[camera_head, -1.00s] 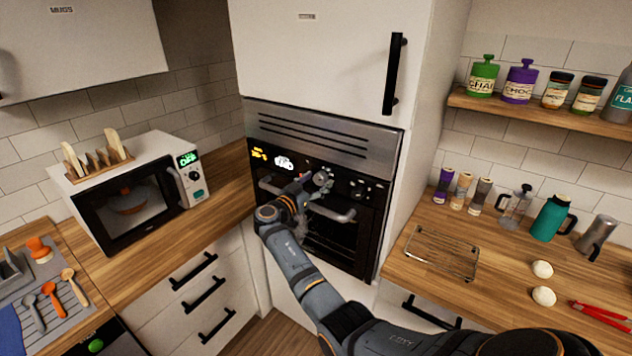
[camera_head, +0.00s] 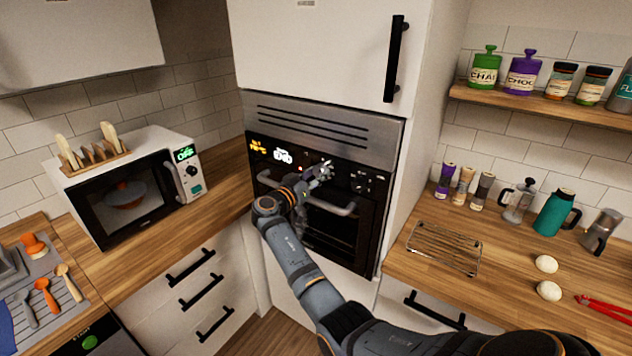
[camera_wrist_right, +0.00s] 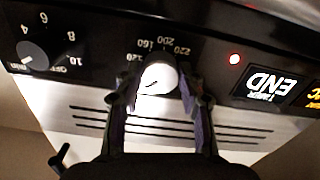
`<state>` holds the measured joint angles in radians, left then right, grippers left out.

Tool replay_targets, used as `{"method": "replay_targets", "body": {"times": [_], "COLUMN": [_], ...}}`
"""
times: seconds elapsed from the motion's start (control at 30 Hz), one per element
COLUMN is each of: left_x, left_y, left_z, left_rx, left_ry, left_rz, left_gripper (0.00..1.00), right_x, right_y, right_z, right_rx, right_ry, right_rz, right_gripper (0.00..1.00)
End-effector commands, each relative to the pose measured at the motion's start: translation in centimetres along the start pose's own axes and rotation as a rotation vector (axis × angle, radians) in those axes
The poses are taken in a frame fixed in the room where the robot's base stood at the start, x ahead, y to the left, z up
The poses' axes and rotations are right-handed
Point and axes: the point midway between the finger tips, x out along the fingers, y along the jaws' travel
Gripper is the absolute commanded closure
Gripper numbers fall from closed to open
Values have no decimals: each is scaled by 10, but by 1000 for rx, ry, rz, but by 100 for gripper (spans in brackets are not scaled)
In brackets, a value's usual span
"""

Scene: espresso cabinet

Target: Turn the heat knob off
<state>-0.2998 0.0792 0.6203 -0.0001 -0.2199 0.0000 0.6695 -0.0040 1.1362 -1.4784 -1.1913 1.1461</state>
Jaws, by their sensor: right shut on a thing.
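The built-in oven (camera_head: 335,228) stands in the tall white cabinet, with its dark control panel above the door. My right gripper (camera_head: 320,172) is at this panel. In the right wrist view, which shows the panel upside down, my right gripper (camera_wrist_right: 158,90) is shut on the pale round heat knob (camera_wrist_right: 158,76), one finger on each side. Temperature marks from 120 to 220 ring the knob, and a dark pointer line shows on its face. The gripper hides most of this knob in the head view. My left gripper is not in view.
A second knob (camera_wrist_right: 32,55) with an OFF mark sits beside the heat knob. The oven handle (camera_head: 335,208) runs just below the gripper. A red light (camera_wrist_right: 234,59) and a lit display (camera_wrist_right: 272,86) are on the panel. A microwave (camera_head: 125,190) stands left.

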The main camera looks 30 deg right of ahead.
Motion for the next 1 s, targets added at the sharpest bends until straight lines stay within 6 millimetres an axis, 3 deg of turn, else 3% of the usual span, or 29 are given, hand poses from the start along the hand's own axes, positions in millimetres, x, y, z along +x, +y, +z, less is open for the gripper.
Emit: {"method": "replay_targets", "body": {"times": [0.1, 0.4, 1.0], "left_x": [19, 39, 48], "left_y": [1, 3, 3], "left_z": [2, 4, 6], "left_rx": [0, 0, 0], "left_ry": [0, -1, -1], "left_rz": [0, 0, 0], "left_gripper": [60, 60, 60], "right_x": [0, 0, 0], "right_y": [-1, -1, -1], "right_z": [6, 3, 0], "right_rx": [-105, -388, -776], "right_ry": [0, 0, -1], "right_rz": [0, 0, -2], "right_gripper": [93, 93, 93]}}
